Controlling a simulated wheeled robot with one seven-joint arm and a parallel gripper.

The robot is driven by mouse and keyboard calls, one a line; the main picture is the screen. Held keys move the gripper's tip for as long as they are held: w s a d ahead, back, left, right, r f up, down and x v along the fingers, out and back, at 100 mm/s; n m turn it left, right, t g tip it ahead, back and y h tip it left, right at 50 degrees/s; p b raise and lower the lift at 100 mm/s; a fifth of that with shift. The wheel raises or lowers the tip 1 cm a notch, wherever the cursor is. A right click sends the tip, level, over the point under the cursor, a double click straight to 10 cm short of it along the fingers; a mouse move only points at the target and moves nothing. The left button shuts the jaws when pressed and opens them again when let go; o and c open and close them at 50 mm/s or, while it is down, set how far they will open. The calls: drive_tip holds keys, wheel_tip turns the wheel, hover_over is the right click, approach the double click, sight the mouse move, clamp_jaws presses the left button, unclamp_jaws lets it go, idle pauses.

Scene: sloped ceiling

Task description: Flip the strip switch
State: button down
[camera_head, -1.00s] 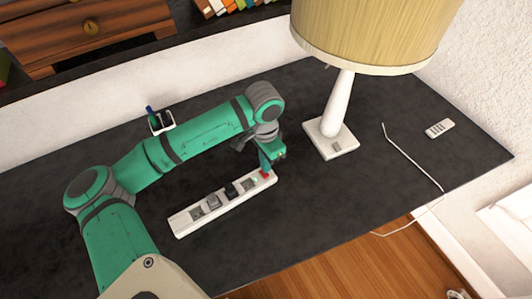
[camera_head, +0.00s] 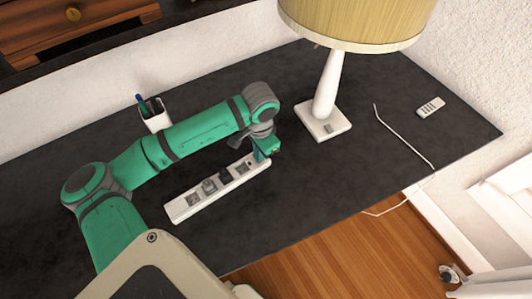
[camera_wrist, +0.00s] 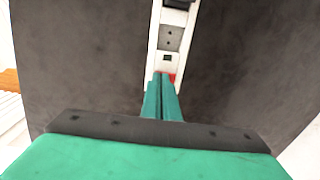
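The white power strip (camera_head: 178,211) lies diagonally on the dark tabletop in the head view, with plugs in its middle sockets. It also shows in the wrist view (camera_wrist: 154,40), running away from my gripper. Its red switch (camera_wrist: 172,77) sits at the near end there, partly covered by my fingertips. In the head view my gripper hides the switch. My gripper (camera_wrist: 162,77) points down at that end of the strip, its two green fingers together with nothing seen between them. The fingertips overlap the switch's edge; I cannot tell whether they touch it. My gripper also shows in the head view (camera_head: 263,157).
A lamp (camera_head: 323,122) stands right of the strip. A white cable (camera_head: 405,137) and a remote (camera_head: 430,107) lie farther right. A pen cup (camera_head: 154,115) stands behind my arm. The desk (camera_head: 275,215) is clear in front of the strip.

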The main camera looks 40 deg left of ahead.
drive_tip(key=shift+s+f, duration=0.2)
drive_tip(key=shift+f, duration=0.1)
drive_tip(key=shift+a, duration=0.15)
drive_tip(key=shift+w+a, duration=0.1)
drive_tip(key=shift+a, duration=0.6)
drive_tip(key=shift+w+r, duration=0.1)
drive_tip(key=shift+r, duration=0.1)
wheel_tip(320, 180, up, 14)
drive_tip(key=d, duration=0.1)
drive_tip(key=shift+s+d, duration=0.2)
drive_tip(key=shift+d, duration=0.15)
